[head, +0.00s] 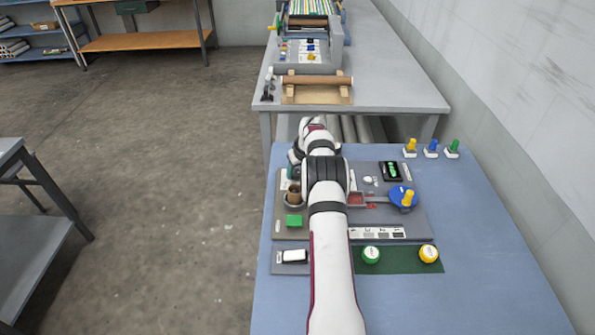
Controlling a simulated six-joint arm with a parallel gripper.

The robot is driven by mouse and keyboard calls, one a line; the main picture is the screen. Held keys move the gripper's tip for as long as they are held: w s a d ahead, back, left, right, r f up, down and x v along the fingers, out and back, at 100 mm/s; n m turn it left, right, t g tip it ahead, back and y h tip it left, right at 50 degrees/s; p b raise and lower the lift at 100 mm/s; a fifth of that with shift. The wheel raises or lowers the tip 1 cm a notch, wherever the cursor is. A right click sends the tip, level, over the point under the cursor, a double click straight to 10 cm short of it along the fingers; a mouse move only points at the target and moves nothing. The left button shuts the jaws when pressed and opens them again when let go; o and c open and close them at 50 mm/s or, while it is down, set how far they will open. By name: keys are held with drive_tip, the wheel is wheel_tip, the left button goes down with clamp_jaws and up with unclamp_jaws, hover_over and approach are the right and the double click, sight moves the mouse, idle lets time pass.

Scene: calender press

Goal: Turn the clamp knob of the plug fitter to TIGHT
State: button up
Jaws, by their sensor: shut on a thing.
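The plug fitter is a grey base plate (405,226) with fittings on the blue table. At its right a blue disc (396,194) carries a yellow plug (408,198). A small dark display with green marks (391,171) stands behind it. A red part (356,199) shows just right of my arm. My gripper's fingers are hidden by the arm. I cannot make out the clamp knob or its setting.
Yellow, blue and green plugs (431,150) stand at the table's back right. The table's right side is clear. A grey bench (400,90) with a roller stands behind.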

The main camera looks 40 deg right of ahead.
clamp_jaws()
drive_tip(key=m, duration=0.2)
drive_tip(key=m+h, duration=0.1)
drive_tip(key=shift+w+a+m+g, duration=0.15)
drive_tip(key=shift+a+m+g, duration=0.15)
drive_tip(key=shift+g, duration=0.1)
drive_tip(key=m+g+h, duration=0.1)
drive_tip(key=m, duration=0.2)
drive_tip(key=shift+w+a+m, duration=0.1)
drive_tip(key=shift+w+m, duration=0.05)
drive_tip(key=shift+m, duration=0.15)
drive_tip(key=shift+w+a+m+g+h, duration=0.15)
drive_tip(key=shift+m+g, duration=0.2)
drive_tip(key=shift+m, duration=0.5)
drive_tip(key=shift+d+m+g+h, duration=0.1)
drive_tip(key=shift+m+g+h, duration=0.15)
drive_tip(key=shift+m, duration=0.65)
drive_tip(key=shift+w+a+m+g+h, duration=0.1)
drive_tip(key=shift+m+g, duration=0.3)
drive_tip(key=shift+m, duration=0.45)
